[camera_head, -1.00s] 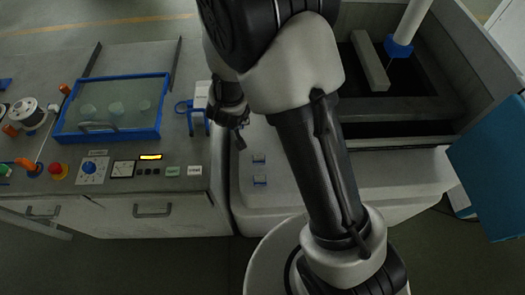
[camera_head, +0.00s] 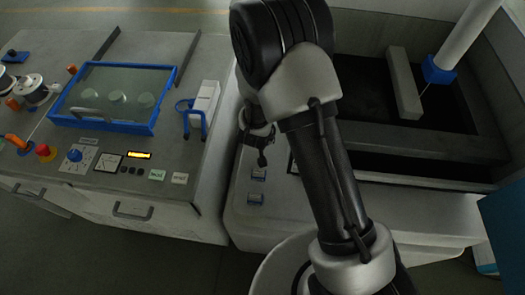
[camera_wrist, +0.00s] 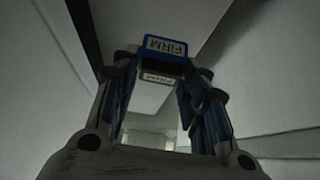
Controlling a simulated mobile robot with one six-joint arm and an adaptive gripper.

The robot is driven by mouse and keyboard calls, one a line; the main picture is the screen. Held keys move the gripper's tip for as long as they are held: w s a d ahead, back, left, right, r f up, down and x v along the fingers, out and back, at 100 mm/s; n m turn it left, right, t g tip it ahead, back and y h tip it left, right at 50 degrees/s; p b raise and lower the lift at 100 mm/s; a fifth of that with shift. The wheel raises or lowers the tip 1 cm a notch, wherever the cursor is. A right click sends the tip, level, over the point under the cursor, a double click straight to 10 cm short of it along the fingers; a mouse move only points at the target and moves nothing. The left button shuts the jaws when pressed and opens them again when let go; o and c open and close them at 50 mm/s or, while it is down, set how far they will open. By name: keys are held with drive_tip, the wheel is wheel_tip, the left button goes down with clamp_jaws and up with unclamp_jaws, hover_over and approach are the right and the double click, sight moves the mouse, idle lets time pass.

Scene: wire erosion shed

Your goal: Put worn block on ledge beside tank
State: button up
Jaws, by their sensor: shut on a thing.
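My gripper (camera_head: 259,145) hangs over the left part of the pale ledge (camera_head: 283,203), which lies in front and to the left of the tank (camera_head: 425,143). In the wrist view my gripper (camera_wrist: 163,66) is shut on a small block (camera_wrist: 168,47) with a blue edge and a label reading FIRM. A second FIRM label shows just below it between the fingers. The view is too dark to judge the block's wear or its clearance from the ledge. In the head view the gripper and arm hide the block.
A grey bench (camera_head: 210,60) with a blue-framed glass cover (camera_head: 152,126) and a white holder with blue clips (camera_head: 205,98) stands left, across a narrow gap. A pale bar (camera_head: 404,83) lies at the tank.

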drive_tip(key=shift+f+b, duration=1.1)
drive_tip(key=shift+f, duration=2.35)
drive_tip(key=shift+f, duration=0.1)
drive_tip(key=o, duration=1.1)
drive_tip(key=shift+c, duration=0.2)
drive_tip(key=shift+r, duration=0.2)
drive_tip(key=p+v, duration=0.3)
drive_tip(key=v, duration=0.9)
drive_tip(key=shift+p, duration=0.4)
